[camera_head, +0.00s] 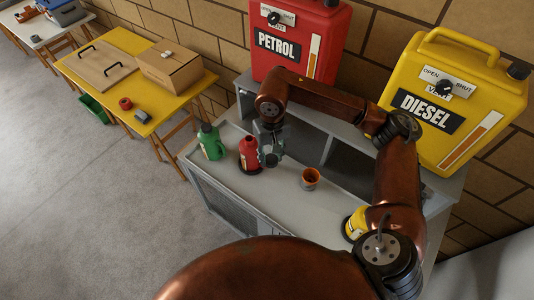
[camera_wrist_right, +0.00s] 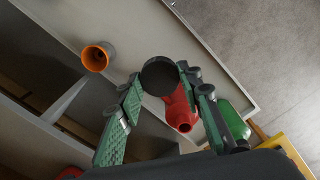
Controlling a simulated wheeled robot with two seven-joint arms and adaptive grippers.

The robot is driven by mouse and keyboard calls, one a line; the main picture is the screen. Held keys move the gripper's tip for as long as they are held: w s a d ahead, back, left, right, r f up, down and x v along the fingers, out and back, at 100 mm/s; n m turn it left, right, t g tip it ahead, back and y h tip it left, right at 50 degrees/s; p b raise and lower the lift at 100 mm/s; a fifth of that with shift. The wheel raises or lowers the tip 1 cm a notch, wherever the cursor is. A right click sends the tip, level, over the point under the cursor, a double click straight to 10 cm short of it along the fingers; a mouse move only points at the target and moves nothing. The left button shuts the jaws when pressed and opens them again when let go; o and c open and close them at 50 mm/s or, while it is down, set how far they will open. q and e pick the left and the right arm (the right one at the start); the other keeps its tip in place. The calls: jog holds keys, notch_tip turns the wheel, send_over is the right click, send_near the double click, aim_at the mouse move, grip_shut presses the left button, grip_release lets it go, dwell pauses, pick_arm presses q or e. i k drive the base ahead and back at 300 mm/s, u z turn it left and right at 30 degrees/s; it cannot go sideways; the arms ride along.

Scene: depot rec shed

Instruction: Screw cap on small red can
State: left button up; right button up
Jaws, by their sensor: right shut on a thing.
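The small red can (camera_head: 249,153) stands upright on a dark round base on the grey bench (camera_head: 284,196). Its bare red neck shows in the right wrist view (camera_wrist_right: 183,126), with no cap on it. My right gripper (camera_head: 269,159) is just right of the red can in the head view. In the wrist view its green-padded fingers (camera_wrist_right: 160,75) are shut on a dark round cap (camera_wrist_right: 158,77). The cap appears beside the neck and hides part of the can's body. I cannot tell whether gripper and can touch. My left gripper is not in view.
A green can (camera_head: 211,143) stands left of the red can. An orange cup (camera_head: 311,178) and a yellow can (camera_head: 355,223) stand to the right. Large petrol (camera_head: 297,40) and diesel (camera_head: 452,105) cans stand behind. A yellow table (camera_head: 185,103) is further left.

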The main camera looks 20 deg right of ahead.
aim_at(248, 146)
jog(key=z, duration=2.95)
jog(key=k, duration=1.65)
jog(key=u, duration=0.55)
